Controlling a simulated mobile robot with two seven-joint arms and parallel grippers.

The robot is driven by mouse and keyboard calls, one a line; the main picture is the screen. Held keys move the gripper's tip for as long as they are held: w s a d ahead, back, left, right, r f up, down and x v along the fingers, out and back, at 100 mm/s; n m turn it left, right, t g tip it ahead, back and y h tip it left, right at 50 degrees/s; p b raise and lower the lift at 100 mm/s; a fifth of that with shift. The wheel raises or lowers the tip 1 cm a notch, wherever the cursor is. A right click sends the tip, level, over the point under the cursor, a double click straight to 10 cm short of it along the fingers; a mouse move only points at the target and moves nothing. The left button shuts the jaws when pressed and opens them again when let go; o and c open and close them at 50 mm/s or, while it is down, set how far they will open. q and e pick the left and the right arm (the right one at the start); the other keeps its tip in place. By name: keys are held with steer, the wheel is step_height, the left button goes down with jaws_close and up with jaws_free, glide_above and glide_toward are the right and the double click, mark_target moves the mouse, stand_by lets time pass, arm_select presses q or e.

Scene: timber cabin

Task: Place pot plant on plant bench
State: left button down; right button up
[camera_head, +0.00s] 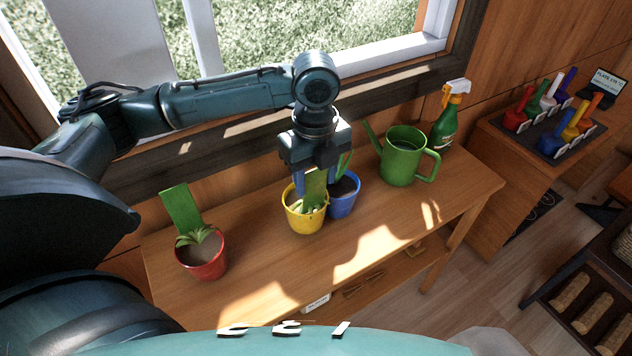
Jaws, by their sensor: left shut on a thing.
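The plant bench (388,235) is a wooden table under the window. A yellow pot (305,219) with a green plant is on or just above the bench near its middle; I cannot tell whether it touches the top. My left gripper (314,184) points down over the yellow pot and is shut on its plant's upright green part, hiding some of it. A blue pot (343,204) stands just behind and right of the yellow one, partly hidden by the gripper. A red pot (205,262) with a tall green plant stands at the bench's left. My right gripper is not in view.
A green watering can (402,160) and a green spray bottle (446,128) stand at the bench's right rear. A side cabinet (520,150) holds a tray of several coloured small items. The bench's front right is clear. A window is behind.

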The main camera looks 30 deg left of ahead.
arm_select(q)
steer(key=shift+f, duration=0.8)
steer(key=c, duration=0.7)
jaws_free()
steer(key=shift+f, duration=0.1)
step_height(320, 180, up, 12)
steer(key=shift+f+p, duration=0.2)
steer(key=shift+p, duration=0.2)
steer(key=shift+r, duration=0.35)
steer(key=shift+f, duration=0.1)
